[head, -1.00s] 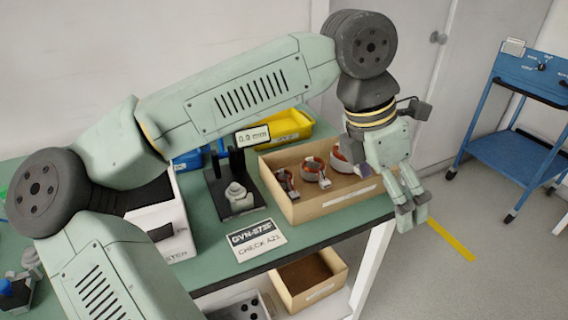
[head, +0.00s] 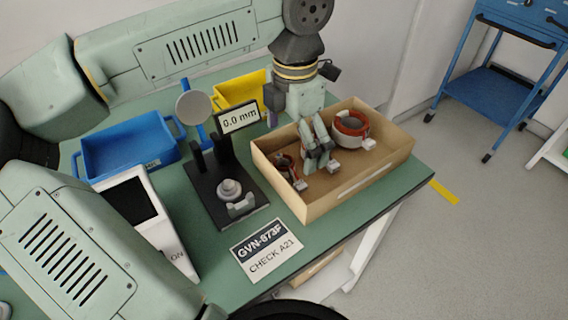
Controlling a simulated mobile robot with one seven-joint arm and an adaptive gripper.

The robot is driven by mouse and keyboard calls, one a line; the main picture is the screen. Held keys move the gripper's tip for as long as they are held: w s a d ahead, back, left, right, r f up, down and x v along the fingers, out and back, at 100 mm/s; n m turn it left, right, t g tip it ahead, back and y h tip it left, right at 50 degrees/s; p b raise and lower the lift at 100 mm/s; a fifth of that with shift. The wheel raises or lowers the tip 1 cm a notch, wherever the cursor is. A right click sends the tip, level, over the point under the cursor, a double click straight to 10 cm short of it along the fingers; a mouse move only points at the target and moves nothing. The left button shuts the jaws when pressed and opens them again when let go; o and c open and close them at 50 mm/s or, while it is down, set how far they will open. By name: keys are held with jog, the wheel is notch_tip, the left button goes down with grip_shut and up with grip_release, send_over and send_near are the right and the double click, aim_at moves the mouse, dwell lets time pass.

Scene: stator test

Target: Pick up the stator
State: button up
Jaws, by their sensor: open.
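Copper-and-grey stators stand in an open cardboard box on the green table. One stator (head: 352,125) with a red-brown ring is at the back right of the box, and a smaller one (head: 287,166) is at the left. My gripper (head: 322,168) points down into the box between these two, with its fingers spread. I cannot tell whether the fingers touch a stator.
The cardboard box (head: 309,204) has low walls around the gripper. A black gauge stand (head: 215,197) with a 0.0 mm display (head: 239,118) is left of it. Blue (head: 130,158) and yellow (head: 232,91) bins stand behind. A label card (head: 267,250) lies in front.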

aim_at(291, 168)
notch_tip(291, 168, down, 7)
jog(key=shift+a+f+p, duration=0.15)
jog(key=shift+f+p, duration=0.05)
jog(key=shift+p, duration=0.8)
jog(key=shift+c, duration=0.2)
jog(key=c, duration=1.3)
jog(key=shift+r, duration=0.1)
